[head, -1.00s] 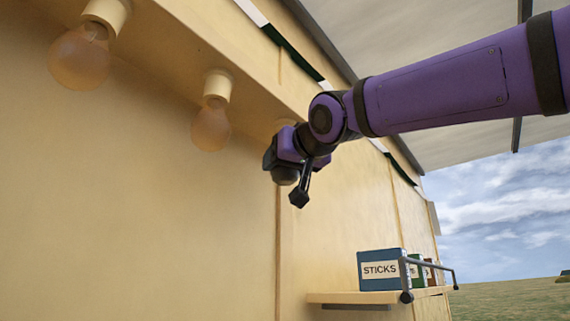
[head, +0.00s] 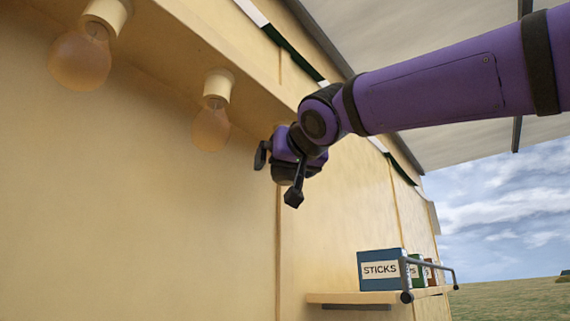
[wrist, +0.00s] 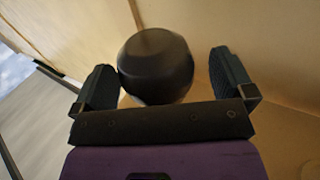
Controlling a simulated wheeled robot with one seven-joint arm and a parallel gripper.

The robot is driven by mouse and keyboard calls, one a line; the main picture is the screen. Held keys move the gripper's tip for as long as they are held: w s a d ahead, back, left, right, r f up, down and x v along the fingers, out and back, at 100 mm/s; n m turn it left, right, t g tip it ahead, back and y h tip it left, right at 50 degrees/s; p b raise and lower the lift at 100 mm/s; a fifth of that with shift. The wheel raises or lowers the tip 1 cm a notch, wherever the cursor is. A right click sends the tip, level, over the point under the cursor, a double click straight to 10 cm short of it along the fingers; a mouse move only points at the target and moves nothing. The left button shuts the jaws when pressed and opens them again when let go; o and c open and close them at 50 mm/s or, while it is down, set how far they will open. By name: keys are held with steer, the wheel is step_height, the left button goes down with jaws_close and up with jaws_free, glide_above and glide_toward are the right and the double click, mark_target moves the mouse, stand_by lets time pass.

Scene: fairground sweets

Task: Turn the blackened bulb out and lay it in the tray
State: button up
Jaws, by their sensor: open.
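The blackened bulb (wrist: 157,62) is a dark, rounded shape in the wrist view, between the two fingers of my gripper (wrist: 165,82). The fingers are spread to either side of it. The left finger looks very near the bulb, with a wider gap at the right finger; I cannot tell whether either touches. In the head view my gripper (head: 272,157) is up under the wooden beam, right of the clear bulbs. There my gripper and wrist largely cover the dark bulb and its socket. The tray is not in view.
Two clear bulbs, one near (head: 211,125) and one farther left (head: 80,60), hang from cream sockets under the beam (head: 180,45). A railed shelf (head: 335,298) at lower right holds a blue STICKS box (head: 380,270) and other boxes. The wall is close behind my gripper.

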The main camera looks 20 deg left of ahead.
steer(key=shift+n+g+y, duration=2.1)
steer(key=shift+g+y, duration=0.1)
steer(key=shift+g, duration=0.2)
steer(key=shift+g, duration=0.3)
steer(key=shift+n+y, duration=0.3)
steer(key=n+g+y, duration=0.1)
steer(key=g, duration=0.1)
steer(key=n+g, duration=0.2)
steer(key=g, duration=0.1)
steer(key=shift+w+y, duration=0.1)
steer(key=shift+y, duration=0.3)
steer(key=shift+n+g, duration=0.3)
steer(key=shift+n, duration=0.1)
steer(key=c, duration=1.1)
steer(key=shift+o, duration=0.2)
